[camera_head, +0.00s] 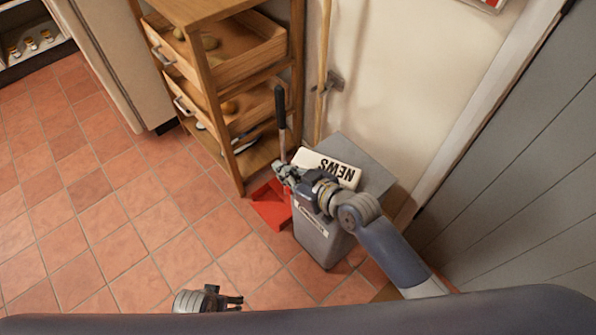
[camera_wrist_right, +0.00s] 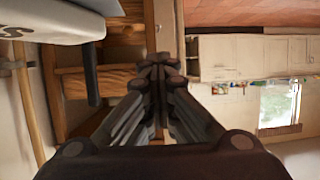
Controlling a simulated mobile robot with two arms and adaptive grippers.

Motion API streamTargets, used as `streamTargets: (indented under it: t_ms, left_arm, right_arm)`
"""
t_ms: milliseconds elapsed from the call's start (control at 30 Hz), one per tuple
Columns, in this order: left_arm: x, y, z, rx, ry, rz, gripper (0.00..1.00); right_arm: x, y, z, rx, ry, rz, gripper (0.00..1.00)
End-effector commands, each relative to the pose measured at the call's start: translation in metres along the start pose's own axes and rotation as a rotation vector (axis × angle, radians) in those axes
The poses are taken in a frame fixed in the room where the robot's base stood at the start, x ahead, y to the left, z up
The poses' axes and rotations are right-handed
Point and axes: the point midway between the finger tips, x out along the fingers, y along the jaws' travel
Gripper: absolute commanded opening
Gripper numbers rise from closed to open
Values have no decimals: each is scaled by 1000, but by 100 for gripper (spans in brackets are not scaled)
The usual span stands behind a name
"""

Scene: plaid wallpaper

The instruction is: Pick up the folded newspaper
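In the right wrist view the newspaper (camera_wrist_right: 62,28) is at the upper left, outside the fingers. The right fingertips (camera_wrist_right: 159,75) are together with nothing seen between them. My left gripper (camera_head: 236,301) is low over the floor, far from the newspaper; its finger gap is unclear.
A wooden shelf unit (camera_head: 241,172) with open drawers stands left of the bin. A red dustpan (camera_head: 270,205) with a black-ended handle (camera_head: 280,108) is beside the bin. A broom handle (camera_head: 324,60) leans on the wall. The tiled floor (camera_head: 110,230) at left is clear.

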Motion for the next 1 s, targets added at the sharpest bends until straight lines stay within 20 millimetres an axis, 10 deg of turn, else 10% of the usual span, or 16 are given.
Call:
streamTargets:
  t_ms: [400, 767, 1000]
  left_arm:
    - [3, 0, 2, 0, -1, 0, 75]
    - [3, 0, 2, 0, -1, -1, 75]
    - [3, 0, 2, 1, -2, 0, 75]
  right_arm:
    - [4, -6, -3, -1, 1, 1, 0]
    - [4, -6, -3, -1, 2, 1, 78]
    - [4, -6, -3, -1, 2, 1, 80]
